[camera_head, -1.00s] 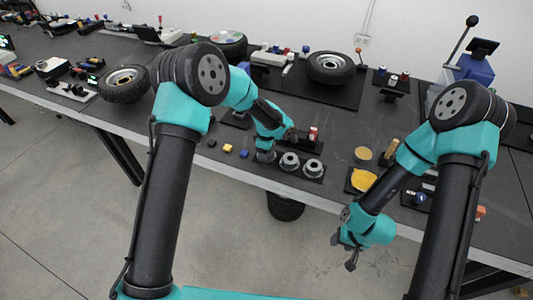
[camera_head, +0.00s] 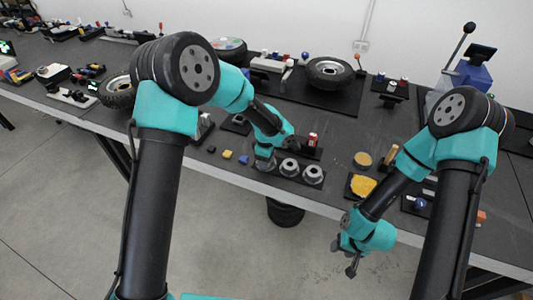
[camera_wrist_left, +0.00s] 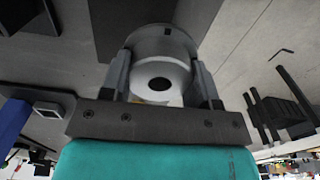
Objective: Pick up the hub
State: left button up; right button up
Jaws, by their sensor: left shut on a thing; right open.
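My left gripper (camera_head: 264,163) is over the front edge area of the dark table, left of two grey flanged hubs. In the left wrist view its two fingers (camera_wrist_left: 160,82) are closed on the sides of a grey round hub (camera_wrist_left: 158,42) with a dark central hole. In the head view this held hub is mostly hidden by the gripper. The middle hub (camera_head: 289,167) and the right hub (camera_head: 312,174) stand side by side on a dark tray. My right gripper (camera_head: 352,264) hangs open and empty in front of the table.
Small yellow (camera_head: 228,155) and blue (camera_head: 244,159) blocks lie left of my left gripper. A red can-like part (camera_head: 312,139) stands behind the hubs. A yellow piece (camera_head: 362,185) lies to the right. A wheel (camera_head: 329,69) lies farther back on a dark mat.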

pick_arm(q)
jog(key=s+d+r, duration=0.1)
jog(key=s, duration=1.1)
jog(key=shift+d, duration=0.1)
